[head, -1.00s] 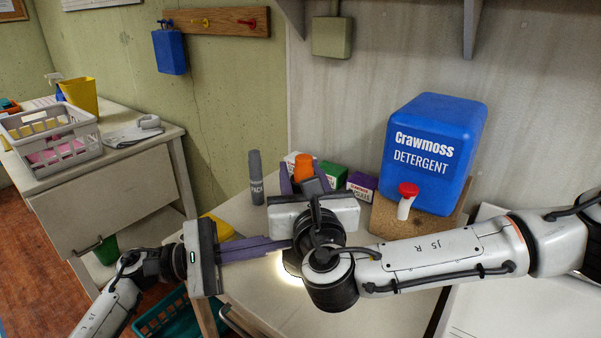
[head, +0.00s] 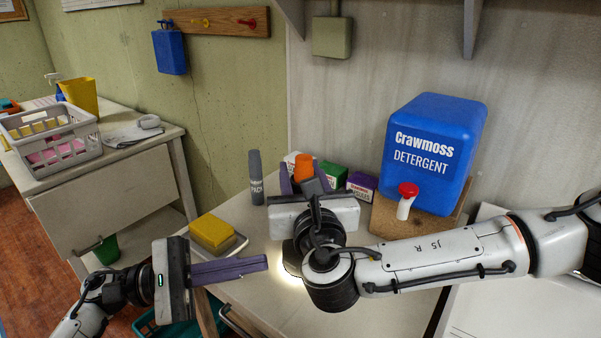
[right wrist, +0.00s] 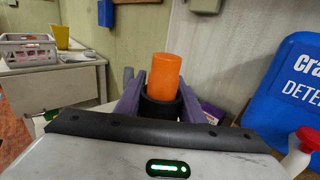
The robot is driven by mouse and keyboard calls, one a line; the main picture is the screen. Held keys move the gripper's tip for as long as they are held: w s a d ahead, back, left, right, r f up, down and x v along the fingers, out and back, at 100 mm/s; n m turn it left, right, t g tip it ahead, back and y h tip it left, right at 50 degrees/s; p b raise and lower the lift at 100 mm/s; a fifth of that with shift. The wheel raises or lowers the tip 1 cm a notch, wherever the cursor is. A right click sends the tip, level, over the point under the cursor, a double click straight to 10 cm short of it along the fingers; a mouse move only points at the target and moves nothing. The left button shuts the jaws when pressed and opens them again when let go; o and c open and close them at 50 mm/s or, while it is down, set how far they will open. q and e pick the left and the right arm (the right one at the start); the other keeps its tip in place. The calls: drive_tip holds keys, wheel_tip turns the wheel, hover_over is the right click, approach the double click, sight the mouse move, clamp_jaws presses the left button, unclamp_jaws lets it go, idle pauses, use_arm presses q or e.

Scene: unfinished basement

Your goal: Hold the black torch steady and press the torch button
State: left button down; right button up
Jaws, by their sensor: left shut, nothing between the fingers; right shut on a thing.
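The black torch (head: 291,259) is upright in my right gripper (head: 308,183), with its wide dark head down and an orange end (head: 303,167) up. The right wrist view shows the orange end (right wrist: 164,78) and a black collar between the purple fingers (right wrist: 160,103), which are shut on it. Bright light falls on the table under the torch head. My right wrist hides the torch's middle, and I cannot make out its button. My left gripper (head: 264,263) is shut and empty, its purple fingers pointing right, apart from the torch and lower left of it.
A yellow sponge-like block (head: 212,232) lies on the table (head: 350,285) left of the torch. A grey marker (head: 256,178) and small boxes (head: 361,185) stand behind. A blue detergent container (head: 435,150) with a red tap is at right. A side table with a basket (head: 50,135) is at left.

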drive_tip(key=o, duration=1.3)
drive_tip(key=shift+o, duration=0.2)
